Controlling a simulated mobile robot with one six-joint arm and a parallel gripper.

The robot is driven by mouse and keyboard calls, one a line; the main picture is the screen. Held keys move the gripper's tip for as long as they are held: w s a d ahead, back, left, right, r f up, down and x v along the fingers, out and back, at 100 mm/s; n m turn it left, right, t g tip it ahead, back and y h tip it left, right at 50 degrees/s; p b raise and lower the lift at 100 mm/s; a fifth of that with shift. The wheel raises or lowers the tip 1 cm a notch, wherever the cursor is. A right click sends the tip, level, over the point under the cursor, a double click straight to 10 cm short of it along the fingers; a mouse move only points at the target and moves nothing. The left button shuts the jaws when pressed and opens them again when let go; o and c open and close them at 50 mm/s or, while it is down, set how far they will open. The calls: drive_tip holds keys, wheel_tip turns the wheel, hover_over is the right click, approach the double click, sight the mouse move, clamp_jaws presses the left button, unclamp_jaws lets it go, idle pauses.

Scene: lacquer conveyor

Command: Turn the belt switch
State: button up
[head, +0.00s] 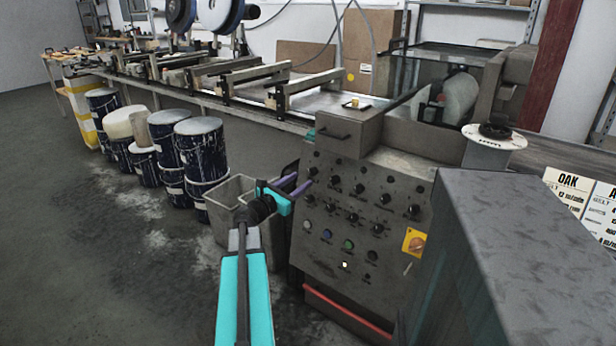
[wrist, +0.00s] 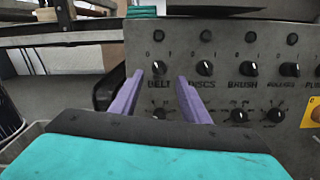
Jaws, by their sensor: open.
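The belt switch (wrist: 159,68) is a small black knob above the label BELT, at the left end of a row of knobs in the wrist view. It has a white pointer mark, too small to read surely. In the head view the switch (head: 314,170) is at the upper left of the grey control panel (head: 330,268). My gripper (wrist: 159,80) is open and empty. Its two purple fingers point at the panel, one on each side of the belt switch in the picture. I cannot tell whether they touch it. My gripper (head: 303,180) also shows in the head view, close to the panel's left edge.
The discs switch (wrist: 205,68) and brush switch (wrist: 249,69) are close on the right. Lower knobs, coloured buttons and a yellow switch plate (head: 413,242) share the panel. A grey bin (head: 228,195) stands left of it. A grey cabinet (head: 520,250) fills the lower right.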

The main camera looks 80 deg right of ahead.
sight(310, 174)
drive_tip(key=shift+x, duration=2.85)
drive_tip(key=c, duration=1)
drive_tip(key=shift+d, duration=0.15)
drive_tip(key=shift+c, duration=0.3)
drive_tip(key=shift+f, duration=0.1)
